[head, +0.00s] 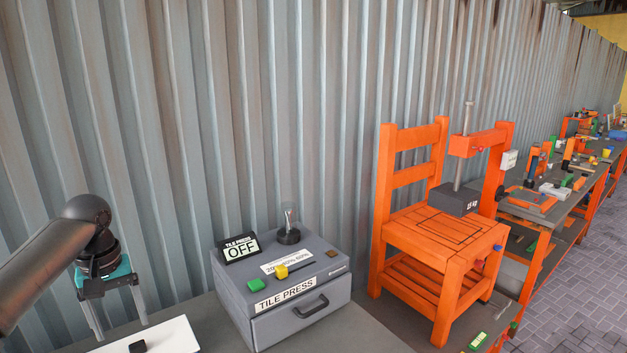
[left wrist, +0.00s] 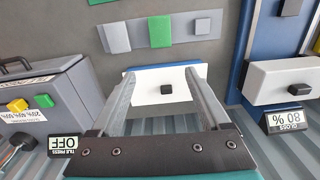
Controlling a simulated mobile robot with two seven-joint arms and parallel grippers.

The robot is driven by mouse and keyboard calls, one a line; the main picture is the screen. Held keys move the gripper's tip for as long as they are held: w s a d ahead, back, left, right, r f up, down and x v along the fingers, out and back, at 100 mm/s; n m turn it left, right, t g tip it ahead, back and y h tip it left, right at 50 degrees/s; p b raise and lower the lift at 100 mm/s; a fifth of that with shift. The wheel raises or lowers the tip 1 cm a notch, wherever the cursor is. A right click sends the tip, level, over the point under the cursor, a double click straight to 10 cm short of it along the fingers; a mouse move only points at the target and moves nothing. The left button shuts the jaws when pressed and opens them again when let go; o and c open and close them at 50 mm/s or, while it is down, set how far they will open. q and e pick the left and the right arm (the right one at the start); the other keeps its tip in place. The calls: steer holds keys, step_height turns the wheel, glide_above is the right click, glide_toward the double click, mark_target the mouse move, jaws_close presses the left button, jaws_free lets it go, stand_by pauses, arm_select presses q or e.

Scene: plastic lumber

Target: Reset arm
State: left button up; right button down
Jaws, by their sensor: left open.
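My left gripper (head: 114,318) hangs at the lower left of the head view, with its fingers apart and nothing between them. In the left wrist view its two fingers (left wrist: 158,95) reach toward a white board (left wrist: 178,75) that carries a small black block (left wrist: 167,88). The same white board (head: 178,338) and black block (head: 138,346) show at the bottom left of the head view. The fingers appear to be above or beside the board; I cannot tell the exact gap. My right gripper is not in either view.
A grey tile press box (head: 322,328) with an OFF display (head: 241,248) stands right of the gripper. An orange press frame (head: 440,235) is farther right. A corrugated wall (head: 270,110) stands behind. Left wrist: grey and green tiles (left wrist: 160,32) and a white box (left wrist: 286,80) lie nearby.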

arm_select(q)
steer(key=s+d+f+m+t, duration=0.1)
steer(key=s+d+f+m, duration=0.3)
steer(key=d+f, duration=0.45)
steer(key=s+d+f+m, duration=0.45)
steer(key=d+f, duration=0.25)
steer(key=d, duration=0.2)
steer(key=s+d+r+m+t, duration=0.1)
steer(key=s+d, duration=0.1)
steer(key=s, duration=0.6)
steer(key=s+d+r+t, duration=0.1)
steer(key=s+d, duration=0.1)
steer(key=s, duration=0.6)
step_height(320, 180, down, 29)
steer(key=s+b, duration=0.1)
steer(key=b, duration=0.6)
steer(key=s+a+f+g+b, duration=0.1)
steer(key=s+f+b, duration=0.3)
steer(key=s+f, duration=0.3)
steer(key=s+a+f+g+b, duration=0.1)
steer(key=s+f+b, duration=0.3)
steer(key=s+f, duration=0.4)
step_height(320, 180, down, 7)
steer(key=shift+s+a+r, duration=0.1)
steer(key=shift+s+a, duration=0.15)
steer(key=shift+a, duration=0.05)
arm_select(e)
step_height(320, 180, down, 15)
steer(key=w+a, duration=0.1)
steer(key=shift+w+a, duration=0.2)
